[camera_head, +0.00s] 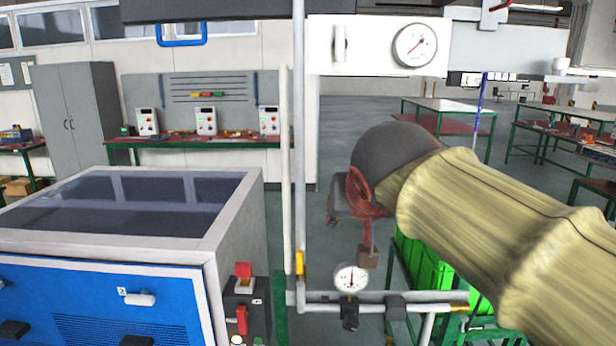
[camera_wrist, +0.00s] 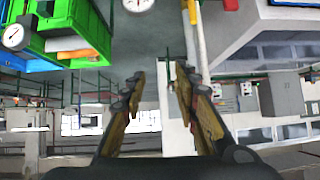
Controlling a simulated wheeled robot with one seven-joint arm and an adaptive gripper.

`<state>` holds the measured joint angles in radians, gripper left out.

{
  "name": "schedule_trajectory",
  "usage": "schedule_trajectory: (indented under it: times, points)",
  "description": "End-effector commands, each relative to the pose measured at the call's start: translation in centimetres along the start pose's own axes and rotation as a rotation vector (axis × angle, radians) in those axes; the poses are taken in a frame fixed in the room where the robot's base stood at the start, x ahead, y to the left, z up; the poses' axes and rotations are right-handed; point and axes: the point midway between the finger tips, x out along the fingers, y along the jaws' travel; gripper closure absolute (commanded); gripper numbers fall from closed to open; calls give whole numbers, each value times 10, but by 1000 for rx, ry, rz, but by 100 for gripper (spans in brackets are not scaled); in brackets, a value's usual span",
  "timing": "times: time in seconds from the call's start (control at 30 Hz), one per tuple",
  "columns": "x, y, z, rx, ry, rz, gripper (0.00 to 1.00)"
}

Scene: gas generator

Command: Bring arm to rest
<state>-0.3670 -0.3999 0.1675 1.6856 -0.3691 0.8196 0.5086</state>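My arm, in a yellowish sleeve with a dark grey rounded joint, reaches in from the right of the head view and covers part of the scene there. My gripper (camera_wrist: 160,76) shows in the wrist view, its two yellow-and-dark fingers apart with nothing between them. The wrist picture is upside down. I cannot make out the gripper in the head view.
A blue-fronted generator cabinet (camera_head: 104,303) stands at the lower left. Pipes with a lower gauge (camera_head: 351,278) rise beside it. A white panel with a gauge (camera_head: 415,45) hangs above. Green crates (camera_head: 430,266) sit behind my arm. Open floor lies beyond.

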Motion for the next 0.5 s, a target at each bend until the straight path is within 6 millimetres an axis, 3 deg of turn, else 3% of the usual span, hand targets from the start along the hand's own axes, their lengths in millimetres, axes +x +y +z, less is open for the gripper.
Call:
schedule_trajectory:
  times: [0.03, 0.3, 0.5]
  points:
    - [4, 12, 33, -47, -56, 5, 70]
    - [6, 61, 212, -217, -334, -32, 70]
    - [-8, 87, 317, -159, -460, -45, 70]
